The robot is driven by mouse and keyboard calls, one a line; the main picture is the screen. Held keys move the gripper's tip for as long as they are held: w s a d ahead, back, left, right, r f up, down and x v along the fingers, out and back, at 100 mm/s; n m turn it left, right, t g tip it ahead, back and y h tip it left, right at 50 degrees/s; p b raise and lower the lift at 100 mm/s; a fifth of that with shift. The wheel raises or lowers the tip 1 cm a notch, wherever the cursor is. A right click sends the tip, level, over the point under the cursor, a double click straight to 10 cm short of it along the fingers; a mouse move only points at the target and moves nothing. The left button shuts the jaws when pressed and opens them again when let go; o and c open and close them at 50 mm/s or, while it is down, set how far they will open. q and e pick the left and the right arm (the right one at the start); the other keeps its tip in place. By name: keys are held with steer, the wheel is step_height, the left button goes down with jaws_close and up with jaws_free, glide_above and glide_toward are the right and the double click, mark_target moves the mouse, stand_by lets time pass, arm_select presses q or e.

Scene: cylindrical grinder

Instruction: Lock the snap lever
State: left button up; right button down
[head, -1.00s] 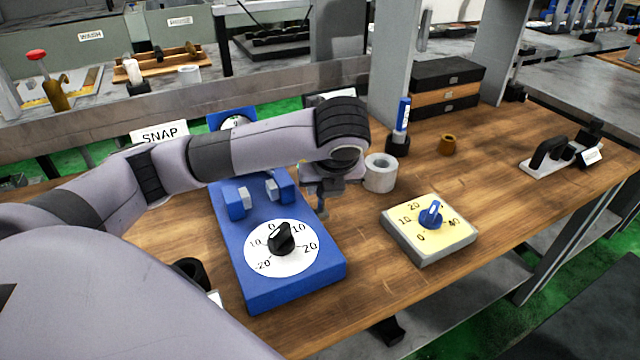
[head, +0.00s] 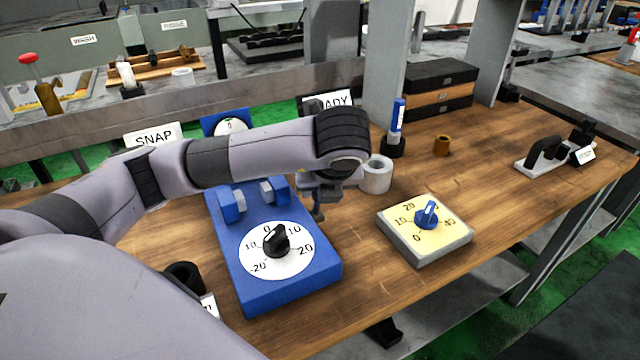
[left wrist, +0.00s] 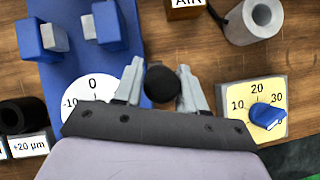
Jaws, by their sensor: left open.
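The blue snap gauge block (head: 236,278) lies on the wooden table, with two blue jaws with grey faces (head: 232,206) and a white dial (head: 258,262) carrying a black pointer knob (head: 277,241). My left gripper (head: 317,213) hangs over the block's right edge. In the left wrist view its fingers (left wrist: 161,88) are open, one on each side of a round black knob (left wrist: 162,84). I cannot tell whether this knob is the snap lever's end or whether the fingers touch it. The lever's shaft is hidden. My right gripper is not in view.
A grey box with a yellow dial and blue knob (head: 427,215) stands to the right. The SNAP sign (head: 152,137) and READY sign (head: 327,101) are behind my arm.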

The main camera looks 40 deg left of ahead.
arm_select(q)
steer(key=p+v, duration=0.3)
steer(key=v, duration=0.4)
steer(key=shift+p, duration=0.35)
